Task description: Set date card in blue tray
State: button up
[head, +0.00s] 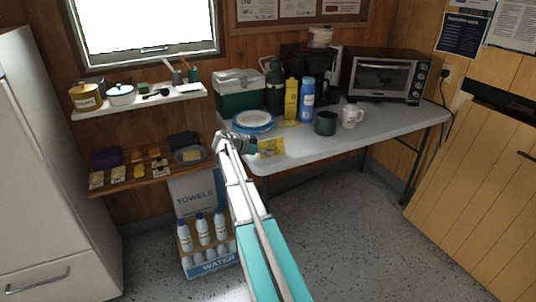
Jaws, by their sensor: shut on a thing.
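My gripper (251,147) is at the front left edge of the grey table, at the end of my raised arm. It is shut on a yellow card (271,147), which looks like the date card; its print is too small to read. The card extends to the right of the fingers, over or just in front of the table edge; I cannot tell its exact height. A round blue-rimmed thing with a white middle (253,121), possibly the blue tray, sits on the table's left end, just behind my gripper.
On the table (393,128) stand a green-and-white box (240,92), a yellow carton (291,99), a blue bottle (307,98), a dark green mug (326,123), a white mug (352,116) and a toaster oven (385,76). A wooden shelf (140,177) with small packets is at left.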

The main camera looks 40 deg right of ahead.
jog(key=shift+f, duration=0.15)
jog(key=o, duration=1)
jog(key=shift+c, duration=0.2)
jog(key=p+v, duration=0.5)
jog(key=v, duration=0.8)
jog(key=shift+a+r, duration=0.25)
jog(key=shift+r, duration=0.1)
jog(key=shift+w, duration=0.1)
